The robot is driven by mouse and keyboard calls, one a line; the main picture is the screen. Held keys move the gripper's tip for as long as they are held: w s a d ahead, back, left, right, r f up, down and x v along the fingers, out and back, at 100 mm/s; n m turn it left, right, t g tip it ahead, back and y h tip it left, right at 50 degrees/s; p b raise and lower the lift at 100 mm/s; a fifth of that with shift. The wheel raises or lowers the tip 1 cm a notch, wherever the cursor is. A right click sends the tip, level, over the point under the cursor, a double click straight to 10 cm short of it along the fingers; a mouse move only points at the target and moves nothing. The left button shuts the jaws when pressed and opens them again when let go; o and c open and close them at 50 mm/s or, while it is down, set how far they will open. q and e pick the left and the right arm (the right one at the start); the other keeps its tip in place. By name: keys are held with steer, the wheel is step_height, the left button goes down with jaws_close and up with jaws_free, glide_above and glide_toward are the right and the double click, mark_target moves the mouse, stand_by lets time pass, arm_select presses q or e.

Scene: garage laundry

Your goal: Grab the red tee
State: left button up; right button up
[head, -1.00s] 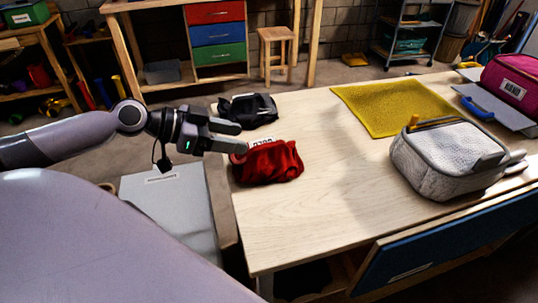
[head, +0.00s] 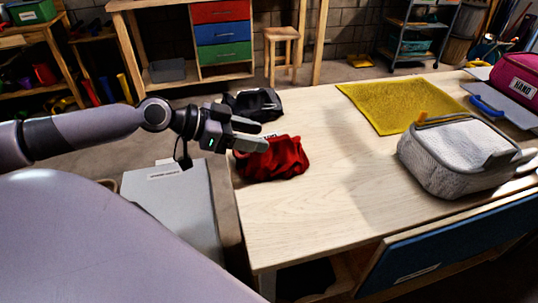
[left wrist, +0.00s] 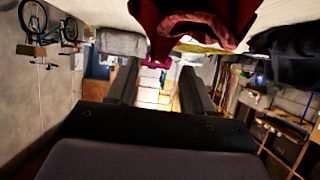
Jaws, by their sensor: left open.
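The red tee (head: 272,158) is a crumpled bundle near the table's left edge in the head view, with a white label partly showing. My left gripper (head: 262,134) is open at the tee's far left side. Its fingers overlap the tee's upper edge in the picture; I cannot tell whether they touch it. In the left wrist view, which looks upside down, the red tee (left wrist: 197,25) hangs at the top, outside the space between the open fingers of my left gripper (left wrist: 160,80). My right gripper is not seen.
A black bundle (head: 252,104) lies just behind the tee. A yellow cloth (head: 395,105), a grey bag (head: 450,160) and a pink bag (head: 515,75) are farther right. The table (head: 320,215) is bare in front and right of the tee.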

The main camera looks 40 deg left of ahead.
mark_target(270, 139)
arm_select(q)
steer(key=shift+x, duration=1.65)
steer(key=shift+d, duration=0.1)
steer(key=shift+r, duration=0.1)
jaws_close()
